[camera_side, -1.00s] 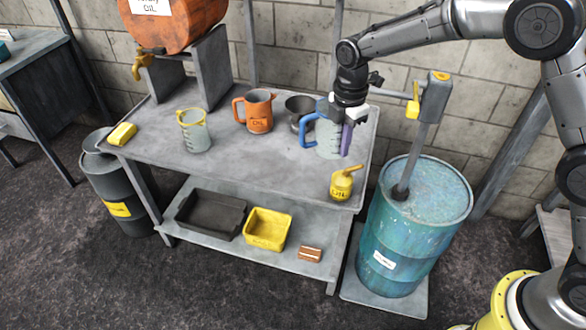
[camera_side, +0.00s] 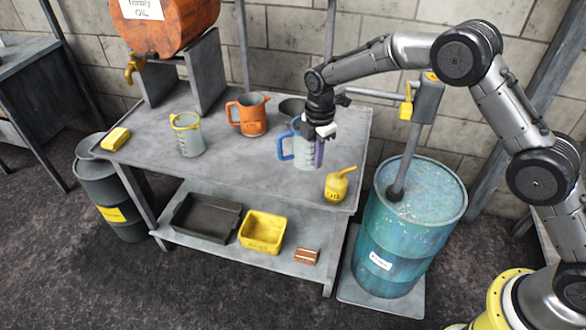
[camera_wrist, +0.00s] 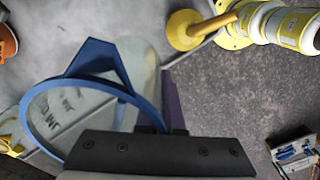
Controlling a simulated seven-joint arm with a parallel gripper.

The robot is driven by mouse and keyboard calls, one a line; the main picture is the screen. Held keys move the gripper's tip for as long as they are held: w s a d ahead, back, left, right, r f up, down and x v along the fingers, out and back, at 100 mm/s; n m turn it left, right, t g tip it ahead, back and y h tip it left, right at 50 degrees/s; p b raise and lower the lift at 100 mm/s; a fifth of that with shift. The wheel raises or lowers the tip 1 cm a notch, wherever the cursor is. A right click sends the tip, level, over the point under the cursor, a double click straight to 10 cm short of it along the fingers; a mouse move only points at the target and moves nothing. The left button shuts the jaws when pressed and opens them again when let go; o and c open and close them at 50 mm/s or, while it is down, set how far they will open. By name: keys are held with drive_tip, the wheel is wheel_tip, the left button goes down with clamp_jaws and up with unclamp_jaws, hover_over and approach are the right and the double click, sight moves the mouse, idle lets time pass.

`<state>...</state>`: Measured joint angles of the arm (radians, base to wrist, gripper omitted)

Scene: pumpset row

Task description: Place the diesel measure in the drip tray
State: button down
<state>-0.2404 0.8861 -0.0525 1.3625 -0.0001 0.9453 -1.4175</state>
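A clear measure with a blue handle (camera_side: 305,155) is in my gripper (camera_side: 316,143), above the right part of the bench top. I take it as the diesel measure; no such label is readable. It looks upright; whether its base touches the bench is hard to tell. In the wrist view its blue handle and rim (camera_wrist: 98,82) lie just ahead of my gripper (camera_wrist: 165,128). One purple finger shows at its right side; the other is hidden. A black shallow tray (camera_side: 207,218), apparently the drip tray, sits empty on the lower shelf at left.
Another clear measure with yellow rim (camera_side: 188,140), an orange oil jug (camera_side: 249,118), a dark metal vessel (camera_side: 290,107) and a yellow oil can (camera_side: 337,186) stand on the bench top (camera_side: 235,170). A yellow bin (camera_side: 262,231) and brown block (camera_side: 306,256) share the shelf. A turquoise drum (camera_side: 410,230) stands right.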

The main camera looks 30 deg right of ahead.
drive_tip(key=w+f, duration=0.2)
drive_tip(key=w+a+f, duration=0.1)
drive_tip(key=w, duration=0.1)
drive_tip(key=w+f, duration=0.2)
drive_tip(key=shift+w+a+f, duration=0.25)
drive_tip(key=shift+a+f, duration=0.05)
drive_tip(key=shift+w+a+f, duration=0.2)
drive_tip(key=shift+w+f, duration=0.45)
drive_tip(key=shift+f, duration=0.1)
drive_tip(key=shift+w+f, duration=0.15)
drive_tip(key=shift+f, duration=1.3)
drive_tip(key=shift+f, duration=0.2)
drive_tip(key=c, duration=1.1)
unclamp_jaws()
drive_tip(key=shift+o, duration=0.2)
wheel_tip(320, 180, up, 14)
drive_tip(key=shift+a, duration=0.3)
